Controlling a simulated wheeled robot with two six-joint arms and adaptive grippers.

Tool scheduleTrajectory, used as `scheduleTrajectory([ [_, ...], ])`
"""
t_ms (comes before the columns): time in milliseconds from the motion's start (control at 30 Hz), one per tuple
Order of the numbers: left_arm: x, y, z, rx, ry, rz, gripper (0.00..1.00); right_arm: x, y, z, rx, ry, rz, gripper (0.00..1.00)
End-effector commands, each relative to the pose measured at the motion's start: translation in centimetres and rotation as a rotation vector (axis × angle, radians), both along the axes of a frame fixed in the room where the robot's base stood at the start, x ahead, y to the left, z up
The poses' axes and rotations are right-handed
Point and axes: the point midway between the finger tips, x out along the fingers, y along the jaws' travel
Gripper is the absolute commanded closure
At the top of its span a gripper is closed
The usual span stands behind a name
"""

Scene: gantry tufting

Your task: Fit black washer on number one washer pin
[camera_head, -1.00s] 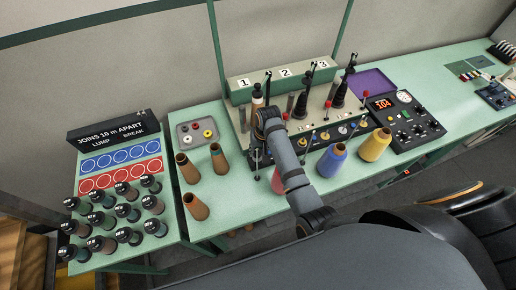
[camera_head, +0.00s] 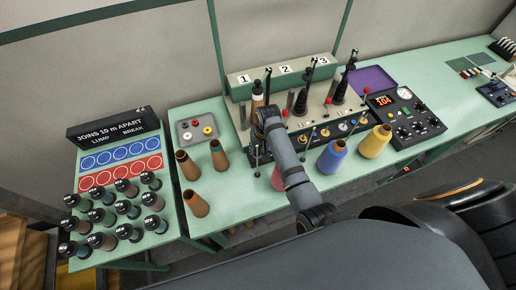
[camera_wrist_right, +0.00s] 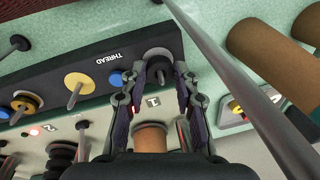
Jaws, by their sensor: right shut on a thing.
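My right gripper (camera_wrist_right: 158,75) is shut on a dark round washer (camera_wrist_right: 158,54), seen between its fingertips in the right wrist view. The washer is over the black panel marked THREAD (camera_wrist_right: 95,58), close to the plate numbered 1 (camera_wrist_right: 152,101). I cannot see the number one pin; the washer and fingers cover that spot, so I cannot tell whether the washer is around it. A neighbouring pin with a yellow disc (camera_wrist_right: 77,82) stands on the same panel. In the head view my right arm hides the gripper and washer. My left gripper is not in view.
A grey tray (camera_head: 190,139) with small washers lies left of the machine. Brown cones (camera_head: 196,204) stand in front of it. Blue (camera_head: 332,158) and yellow (camera_head: 375,142) cones stand to the right. A thin rod (camera_wrist_right: 228,70) crosses close beside the gripper in the wrist view.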

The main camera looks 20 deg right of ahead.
Motion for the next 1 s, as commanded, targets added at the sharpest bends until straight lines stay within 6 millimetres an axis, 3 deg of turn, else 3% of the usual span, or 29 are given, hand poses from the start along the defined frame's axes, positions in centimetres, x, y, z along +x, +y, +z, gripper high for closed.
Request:
scheduleTrajectory([
  [600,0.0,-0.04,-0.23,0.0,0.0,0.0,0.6,0.01,-0.01,-0.95,0.0,-0.001,0.0,1.0],
  [633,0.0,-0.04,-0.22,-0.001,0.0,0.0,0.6,0.02,-0.01,-0.96,0.0,-0.001,0.0,0.69],
  [700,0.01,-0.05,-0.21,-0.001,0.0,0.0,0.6,0.02,0.0,-0.93,0.0,-0.001,0.0,0.59],
  [833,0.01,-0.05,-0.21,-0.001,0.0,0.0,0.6,0.01,-0.01,-0.93,0.0,-0.001,0.0,0.43],
  [1000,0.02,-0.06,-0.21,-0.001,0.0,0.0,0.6,0.01,-0.01,-0.92,0.0,-0.001,0.0,0.43],
])
